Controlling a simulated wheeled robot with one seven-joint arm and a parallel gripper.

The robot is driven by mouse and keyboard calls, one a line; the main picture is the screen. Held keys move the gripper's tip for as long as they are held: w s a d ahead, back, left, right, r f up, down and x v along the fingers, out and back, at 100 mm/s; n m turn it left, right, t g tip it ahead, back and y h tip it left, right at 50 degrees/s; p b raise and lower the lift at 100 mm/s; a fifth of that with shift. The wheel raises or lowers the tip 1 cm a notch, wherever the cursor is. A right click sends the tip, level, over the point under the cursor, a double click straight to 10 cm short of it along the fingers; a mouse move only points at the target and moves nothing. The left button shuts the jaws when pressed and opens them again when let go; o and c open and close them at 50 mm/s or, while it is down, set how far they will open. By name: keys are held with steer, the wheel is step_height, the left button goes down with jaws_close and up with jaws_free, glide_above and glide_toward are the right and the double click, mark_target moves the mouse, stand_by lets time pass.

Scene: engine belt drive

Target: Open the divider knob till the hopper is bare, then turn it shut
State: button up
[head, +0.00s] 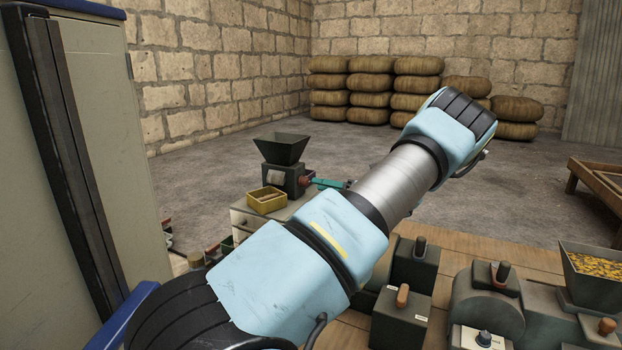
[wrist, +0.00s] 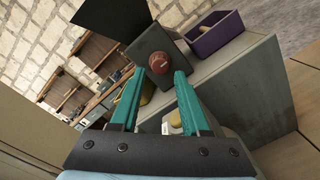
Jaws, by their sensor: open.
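A dark machine (head: 281,178) with a flared hopper (head: 283,148) on top stands on a cabinet, left of centre in the head view. The hopper's visible inside looks dark; I cannot tell whether anything lies deep in it. A round red-brown knob (wrist: 160,63) sits on the machine's face in the wrist view. The knob also shows small in the head view (head: 304,181). My gripper (wrist: 158,78) has teal fingers, open and apart. The knob appears just beyond and between the fingertips; I cannot tell whether they touch it.
A yellow bin (head: 267,203) stands beside the machine. A purple bin (wrist: 216,36) is on its other side. At the right, another hopper (head: 597,280) holds yellow grains near several dark knobbed boxes (head: 415,268). A tall cabinet (head: 110,150) fills the left. Sacks (head: 375,85) lie at the back.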

mark_target(308, 182)
steer(key=shift+p+x, duration=0.7)
steer(key=shift+x, duration=1.65)
jaws_close()
